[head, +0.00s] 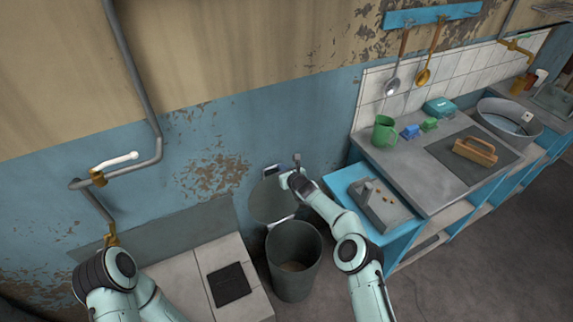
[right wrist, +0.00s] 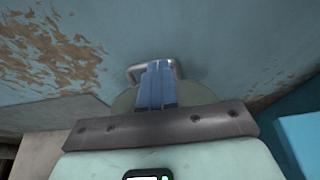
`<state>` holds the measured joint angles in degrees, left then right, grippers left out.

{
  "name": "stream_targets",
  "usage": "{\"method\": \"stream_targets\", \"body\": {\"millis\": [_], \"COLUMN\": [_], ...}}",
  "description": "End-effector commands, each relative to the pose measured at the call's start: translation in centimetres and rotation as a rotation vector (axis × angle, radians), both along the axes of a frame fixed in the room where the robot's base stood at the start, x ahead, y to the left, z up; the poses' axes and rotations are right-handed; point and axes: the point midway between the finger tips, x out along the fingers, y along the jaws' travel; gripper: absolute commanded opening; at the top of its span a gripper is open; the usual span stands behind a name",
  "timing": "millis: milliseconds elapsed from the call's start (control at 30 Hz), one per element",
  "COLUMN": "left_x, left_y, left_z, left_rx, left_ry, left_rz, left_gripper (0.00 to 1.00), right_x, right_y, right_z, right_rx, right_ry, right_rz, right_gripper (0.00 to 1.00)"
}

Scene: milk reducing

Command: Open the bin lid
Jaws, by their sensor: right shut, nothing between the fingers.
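The grey bin (head: 293,262) stands on the floor with its mouth uncovered. Its round lid (head: 270,203) stands raised at the back of the bin, close to the blue wall. My right gripper (head: 273,171) is at the top edge of the lid. In the right wrist view, its two fingers (right wrist: 157,70) are together and empty. A metal lid handle (right wrist: 135,73) shows just behind the fingertips, and the lid is partly hidden behind the fingers. I cannot tell whether the fingers touch the handle. My left arm shows at lower left, but its gripper is not visible.
A blue cabinet (head: 347,178) with a grey box-like object (head: 382,207) on it stands right of the bin. A pale tiled block (head: 205,275) stands left of it. A pipe (head: 135,80) runs down the wall.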

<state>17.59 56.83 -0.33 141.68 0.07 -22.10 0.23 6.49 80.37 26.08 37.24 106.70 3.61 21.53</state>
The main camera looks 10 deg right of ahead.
Motion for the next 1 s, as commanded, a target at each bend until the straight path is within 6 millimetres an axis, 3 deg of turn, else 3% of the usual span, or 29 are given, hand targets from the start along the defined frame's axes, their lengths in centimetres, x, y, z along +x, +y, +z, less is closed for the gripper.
{"method": "stream_targets", "body": {"millis": [100, 300, 500, 667, 867, 967, 1000], "left_x": [-1.8, -3.4, -3.8, -3.8, -3.8, -3.8, -3.8], "left_y": [0.0, 0.0, 0.0, 0.0, 0.0, 0.0, 0.0], "left_z": [-2.0, -4.3, -5.0, -5.1, -5.1, -5.1, -5.1], "left_rx": [0.0, 0.0, 0.0, 0.0, 0.0, 0.0, 0.0], "left_ry": [0.02, 0.038, 0.043, 0.044, 0.044, 0.044, 0.044], "left_rz": [0.001, 0.001, 0.0, 0.0, 0.0, 0.0, 0.0], "left_gripper": [0.43, 0.43, 0.43, 0.43, 0.43, 0.43, 0.43], "right_x": [-0.8, -1.9, -2.8, -3.2, -3.5, -4.7, -5.6], "right_y": [-0.4, -0.8, -1.2, -1.3, -1.2, -0.8, -0.6], "right_z": [1.3, 4.7, 8.1, 9.3, 9.0, 6.2, 4.4], "right_rx": [0.0, -0.001, 0.0, -0.001, -0.02, -0.116, -0.182], "right_ry": [-0.002, -0.001, -0.002, 0.0, 0.008, 0.034, 0.051], "right_rz": [0.001, 0.002, 0.001, 0.001, 0.012, 0.061, 0.098], "right_gripper": [0.0, 0.0, 0.0, 0.0, 0.0, 0.0, 0.0]}}
